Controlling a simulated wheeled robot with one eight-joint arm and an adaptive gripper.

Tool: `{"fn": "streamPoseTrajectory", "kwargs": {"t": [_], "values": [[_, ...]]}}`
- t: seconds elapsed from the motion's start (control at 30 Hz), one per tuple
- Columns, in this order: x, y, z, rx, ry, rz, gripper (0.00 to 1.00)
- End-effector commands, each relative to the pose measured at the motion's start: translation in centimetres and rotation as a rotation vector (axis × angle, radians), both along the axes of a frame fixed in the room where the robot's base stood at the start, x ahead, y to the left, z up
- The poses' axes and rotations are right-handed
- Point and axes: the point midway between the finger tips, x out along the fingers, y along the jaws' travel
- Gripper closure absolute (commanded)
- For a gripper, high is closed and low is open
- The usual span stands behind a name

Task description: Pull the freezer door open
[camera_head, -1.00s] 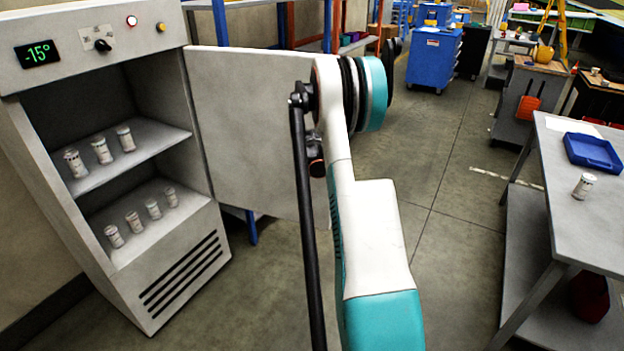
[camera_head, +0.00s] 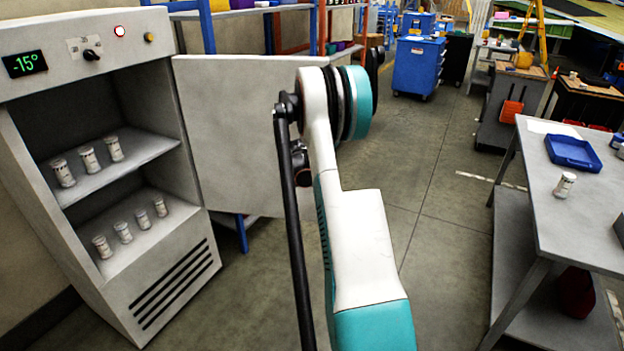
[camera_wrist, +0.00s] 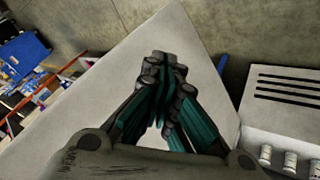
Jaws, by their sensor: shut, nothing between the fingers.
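The freezer (camera_head: 165,268) stands at the left in the head view, with a display reading -15°. Its door (camera_head: 235,125) is swung wide open to the right of the cabinet, and the shelves inside show. My arm stands in front of the door's right part and hides it there. My gripper is hidden in the head view. In the wrist view my gripper (camera_wrist: 163,62) is shut and empty, with its fingertips together in front of the pale door panel (camera_wrist: 150,35). I cannot tell whether the fingertips touch the panel. The door handle does not show.
Several white jars (camera_head: 88,160) stand on the two freezer shelves. At the right is a grey table (camera_head: 540,200) with a blue tray (camera_head: 573,152) and a jar (camera_head: 564,185). A blue cabinet (camera_head: 418,68) stands farther back. The floor between door and table is clear.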

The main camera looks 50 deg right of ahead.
Motion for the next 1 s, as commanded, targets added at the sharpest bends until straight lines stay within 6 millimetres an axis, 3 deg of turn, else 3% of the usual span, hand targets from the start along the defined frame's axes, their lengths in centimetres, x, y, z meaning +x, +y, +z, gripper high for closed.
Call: {"fn": "streamPoseTrajectory", "kwargs": {"t": [0.1, 0.4, 0.87, 1.0], "values": [[-1.8, 0.6, 2.8, -0.001, 0.0, -0.001, 1.0], [-4.7, 2.0, 7.0, 0.0, -0.001, 0.0, 1.0], [-5.4, 2.4, 8.0, 0.001, -0.001, 0.001, 1.0], [-4.0, 4.6, 9.4, 0.005, -0.015, 0.029, 1.0]]}}
